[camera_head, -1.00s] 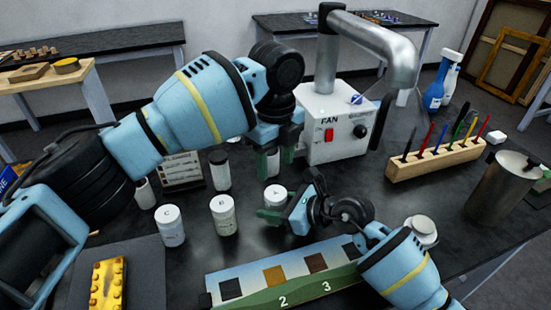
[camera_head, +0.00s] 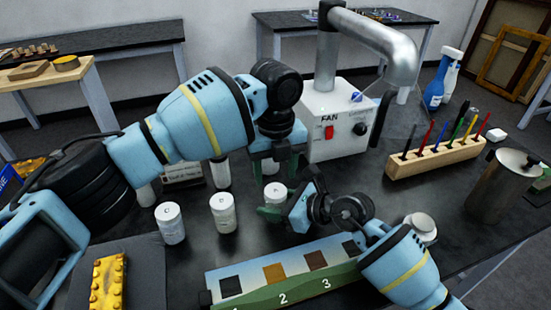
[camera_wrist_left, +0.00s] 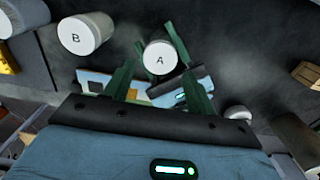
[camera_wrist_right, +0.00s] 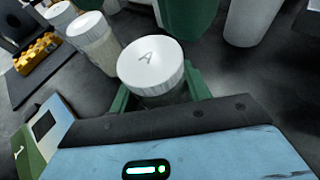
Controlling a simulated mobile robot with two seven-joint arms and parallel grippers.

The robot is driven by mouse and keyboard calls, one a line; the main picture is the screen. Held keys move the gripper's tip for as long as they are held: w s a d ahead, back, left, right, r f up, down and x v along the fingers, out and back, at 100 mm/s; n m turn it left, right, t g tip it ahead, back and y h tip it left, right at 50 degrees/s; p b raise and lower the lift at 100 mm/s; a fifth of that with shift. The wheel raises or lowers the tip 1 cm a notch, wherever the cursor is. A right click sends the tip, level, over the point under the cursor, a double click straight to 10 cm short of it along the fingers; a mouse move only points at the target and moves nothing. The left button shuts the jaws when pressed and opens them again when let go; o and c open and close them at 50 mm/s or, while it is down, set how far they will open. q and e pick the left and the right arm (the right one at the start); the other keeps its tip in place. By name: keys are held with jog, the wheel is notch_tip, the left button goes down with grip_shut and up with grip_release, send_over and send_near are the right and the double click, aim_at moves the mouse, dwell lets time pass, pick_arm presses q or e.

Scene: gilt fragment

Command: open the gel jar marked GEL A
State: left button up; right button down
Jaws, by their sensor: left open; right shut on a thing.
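My right gripper (camera_head: 273,213) is shut on the jar's body from the side, below the lid. My left gripper (camera_head: 276,173) points down above the jar and is open. In the left wrist view its green fingers (camera_wrist_left: 155,50) appear on either side of the lid. Whether they touch it I cannot tell.
Jar B (camera_head: 222,213) and jar C (camera_head: 170,223) stand to the left. A fan unit (camera_head: 335,125) is behind. A numbered swatch board (camera_head: 285,275) lies in front. A wooden holder with several tools (camera_head: 437,160) and a metal canister (camera_head: 497,185) stand at the right.

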aim_at(275, 191)
pick_arm(q)
jog(key=shift+f, duration=2.3)
jog(key=c, duration=0.8)
jog(key=n, duration=0.6)
jog(key=shift+n, duration=0.3)
jog(key=n, duration=1.7)
jog(key=shift+r, duration=0.1)
